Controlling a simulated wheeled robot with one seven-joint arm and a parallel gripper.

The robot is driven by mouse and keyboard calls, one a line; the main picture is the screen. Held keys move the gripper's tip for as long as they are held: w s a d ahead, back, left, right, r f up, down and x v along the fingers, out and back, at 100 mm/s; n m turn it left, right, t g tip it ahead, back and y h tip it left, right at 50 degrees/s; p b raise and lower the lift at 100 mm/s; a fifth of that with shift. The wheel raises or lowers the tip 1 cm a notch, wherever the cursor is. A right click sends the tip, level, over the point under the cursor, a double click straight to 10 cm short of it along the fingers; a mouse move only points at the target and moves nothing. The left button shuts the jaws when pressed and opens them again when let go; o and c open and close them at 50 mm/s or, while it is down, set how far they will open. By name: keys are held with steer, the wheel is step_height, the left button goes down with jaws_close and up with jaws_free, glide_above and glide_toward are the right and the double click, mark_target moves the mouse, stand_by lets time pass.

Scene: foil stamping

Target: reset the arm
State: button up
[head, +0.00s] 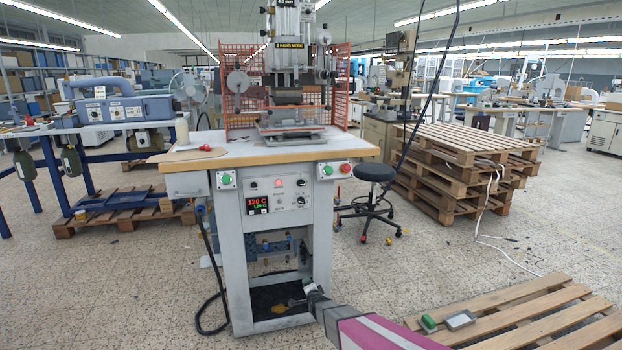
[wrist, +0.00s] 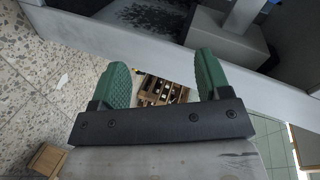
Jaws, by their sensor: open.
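My gripper shows in the wrist view (wrist: 163,75) with its two green ribbed fingers spread wide apart and nothing between them. Beyond the gap, a brown wooden slatted thing with dark items shows farther off. In the head view my pink and grey arm enters from the bottom and reaches toward the lower opening of the stamping machine (head: 278,245). The fingers cannot be made out clearly there. A grey beam (wrist: 120,45) crosses the wrist view behind the fingers; I cannot tell whether they touch it.
A black stool (head: 375,173) stands right of the machine, before stacked pallets (head: 445,150). A low pallet (head: 540,312) lies at the lower right, with a green block (head: 427,322) and a grey block (head: 460,319) there. A black cable hangs at the machine's left. Floor between is open.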

steer(key=s+d+r+n+g+h, duration=0.1)
steer(key=s+d+r+n+g, duration=0.3)
steer(key=s, duration=0.6)
steer(key=s+d+r+n+g+h, duration=0.1)
steer(key=s+d+r+n+g, duration=0.2)
steer(key=s+d+r, duration=0.6)
steer(key=s+d+r+n+g+h, duration=0.1)
steer(key=s+d+r+n+g, duration=0.3)
steer(key=s, duration=0.8)
step_height(320, 180, up, 3)
steer(key=d+g, duration=0.2)
steer(key=g, duration=0.1)
steer(key=shift+d+n, duration=0.25)
steer(key=shift+n, duration=0.05)
steer(key=shift+d, duration=0.1)
